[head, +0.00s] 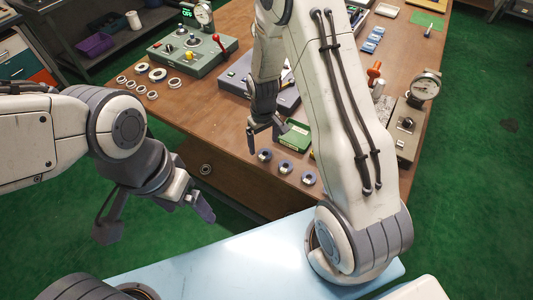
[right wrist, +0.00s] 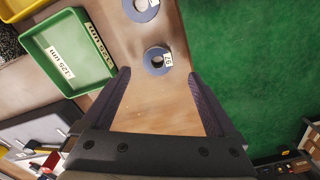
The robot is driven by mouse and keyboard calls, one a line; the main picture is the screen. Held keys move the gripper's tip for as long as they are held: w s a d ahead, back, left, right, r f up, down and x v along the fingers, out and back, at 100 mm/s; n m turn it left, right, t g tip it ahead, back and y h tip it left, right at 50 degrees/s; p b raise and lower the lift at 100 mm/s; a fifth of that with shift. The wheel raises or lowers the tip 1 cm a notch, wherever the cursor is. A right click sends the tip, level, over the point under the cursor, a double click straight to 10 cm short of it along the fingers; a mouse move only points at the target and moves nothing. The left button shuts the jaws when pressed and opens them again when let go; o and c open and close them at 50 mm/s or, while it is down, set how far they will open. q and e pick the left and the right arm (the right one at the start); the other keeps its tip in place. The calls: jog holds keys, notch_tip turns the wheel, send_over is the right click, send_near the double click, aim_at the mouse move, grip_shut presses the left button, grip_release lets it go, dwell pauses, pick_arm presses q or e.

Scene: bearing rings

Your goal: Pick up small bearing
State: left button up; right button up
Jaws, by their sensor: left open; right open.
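Three small blue-grey bearing rings stand in a row near the table's front edge: the left one (head: 264,155), the middle one (head: 285,168) and the right one (head: 308,179). My right gripper (head: 265,140) is open and empty, above the table beside the left ring. In the right wrist view a labelled blue ring (right wrist: 158,61) lies just beyond and between the open fingertips (right wrist: 160,78), untouched. A second blue ring (right wrist: 140,8) is cut off at the top edge. My left gripper (head: 153,217) is open and empty, off the table's front side.
A green tray (right wrist: 102,55) labelled "125 um" lies beside the rings, next to a yellow tray (right wrist: 22,9). Several pale rings (head: 141,68) lie at the table's left. A control box (head: 165,48) and a dial gauge (head: 424,88) stand farther back. Green floor borders the table.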

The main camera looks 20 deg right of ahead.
aim_at(265, 153)
jog(key=f, duration=0.3)
jog(key=f+p, duration=0.1)
jog(key=f, duration=0.1)
jog(key=shift+d, duration=0.25)
jog(key=shift+r, duration=0.1)
grip_shut()
